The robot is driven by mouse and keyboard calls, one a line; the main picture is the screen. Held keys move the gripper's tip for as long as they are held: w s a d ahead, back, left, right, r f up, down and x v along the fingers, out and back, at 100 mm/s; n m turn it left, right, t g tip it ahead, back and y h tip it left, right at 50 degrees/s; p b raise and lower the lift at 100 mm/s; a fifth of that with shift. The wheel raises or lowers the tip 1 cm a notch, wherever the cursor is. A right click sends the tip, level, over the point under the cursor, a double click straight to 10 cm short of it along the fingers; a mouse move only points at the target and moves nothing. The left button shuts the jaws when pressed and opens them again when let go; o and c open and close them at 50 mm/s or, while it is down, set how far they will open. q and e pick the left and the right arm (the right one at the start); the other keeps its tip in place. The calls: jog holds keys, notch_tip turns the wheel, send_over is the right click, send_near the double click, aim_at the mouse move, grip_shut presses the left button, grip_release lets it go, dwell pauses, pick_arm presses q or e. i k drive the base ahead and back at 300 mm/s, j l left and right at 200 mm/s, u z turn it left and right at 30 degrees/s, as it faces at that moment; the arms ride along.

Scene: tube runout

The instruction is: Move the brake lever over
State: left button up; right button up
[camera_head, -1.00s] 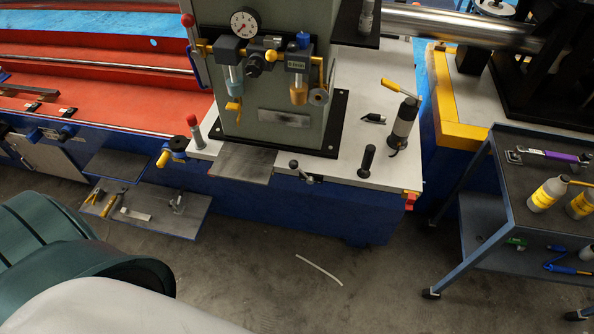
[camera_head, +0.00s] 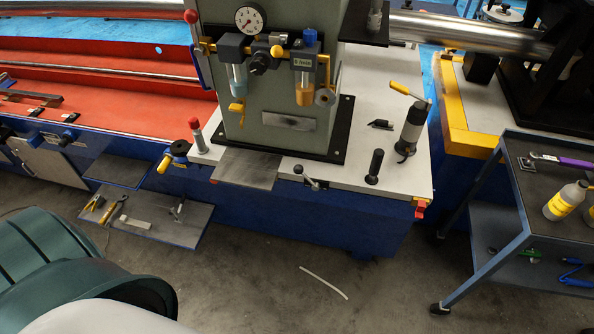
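Several levers show, and I cannot tell which is the brake lever. A red-knobbed lever (camera_head: 196,132) stands upright on the pale bench top, left of the grey-green cabinet (camera_head: 282,90). A second red-knobbed lever (camera_head: 193,38) is on the cabinet's upper left side. A small ball-ended lever (camera_head: 307,176) sits at the bench's front edge, tilted. A black-knobbed upright lever (camera_head: 374,166) stands to its right. A yellow-handled lever (camera_head: 408,92) tops a grey cylinder on the right of the bench. Neither gripper is in view.
A blue tool cart (camera_head: 508,210) with bottles stands at the right. Green bins (camera_head: 60,262) fill the lower left. A low step (camera_head: 150,215) holds tools. The floor in front of the bench (camera_head: 400,188) is open, with a thin white strip (camera_head: 324,283) lying on it.

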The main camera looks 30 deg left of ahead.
aim_at(298, 170)
jog(key=k+j, duration=0.45)
jog(key=u, duration=1.55)
